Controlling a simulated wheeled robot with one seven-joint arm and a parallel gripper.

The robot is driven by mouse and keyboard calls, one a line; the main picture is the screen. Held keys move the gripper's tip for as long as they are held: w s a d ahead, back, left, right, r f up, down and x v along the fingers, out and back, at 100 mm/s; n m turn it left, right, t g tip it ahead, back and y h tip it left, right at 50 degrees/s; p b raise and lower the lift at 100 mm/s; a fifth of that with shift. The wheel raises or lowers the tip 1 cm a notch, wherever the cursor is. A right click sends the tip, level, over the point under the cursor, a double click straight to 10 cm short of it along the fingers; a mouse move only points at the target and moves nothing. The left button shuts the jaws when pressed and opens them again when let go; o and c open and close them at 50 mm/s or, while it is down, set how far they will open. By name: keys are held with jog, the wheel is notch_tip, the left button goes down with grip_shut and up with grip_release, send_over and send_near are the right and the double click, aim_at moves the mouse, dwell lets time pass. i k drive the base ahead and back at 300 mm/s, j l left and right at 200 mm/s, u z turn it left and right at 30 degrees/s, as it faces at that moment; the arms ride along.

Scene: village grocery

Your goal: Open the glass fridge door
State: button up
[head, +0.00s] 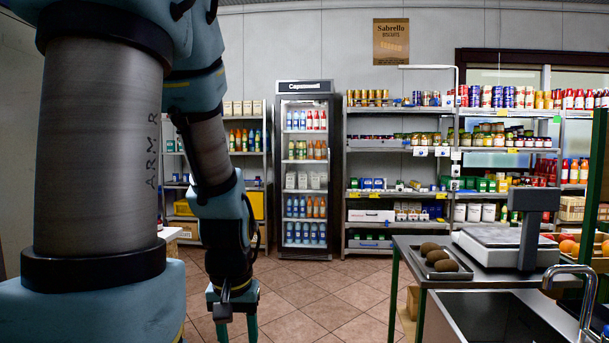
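The glass fridge (305,87) stands against the back wall, a tall dark cabinet with a lit sign on top. Its glass door (305,165) appears shut in its frame, and several rows of bottles and cartons show through it. The door handle is too small to make out clearly. My gripper (237,330) hangs pointing down at the bottom of the head view, left of the fridge and well in front of it. Its two fingers are spread apart with floor tiles between them, and it looks empty. The fingertips are near the lower picture edge.
Stocked shelves (397,137) stand right of the fridge, and another shelf (243,157) stands to its left. A metal counter (405,245) with a scale (500,238) and a tray of brown fruit (420,262) is at the right. Tiled floor (325,292) before the fridge is clear.

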aim_at(279, 98)
jog(key=i+z, duration=0.1)
jog(key=z, duration=0.45)
jog(key=i, duration=5.65)
jog(key=i+l+u, duration=0.1)
jog(key=i+u, duration=0.4)
jog(key=i+l+u, duration=0.3)
jog(key=u, duration=0.2)
jog(key=i, duration=0.15)
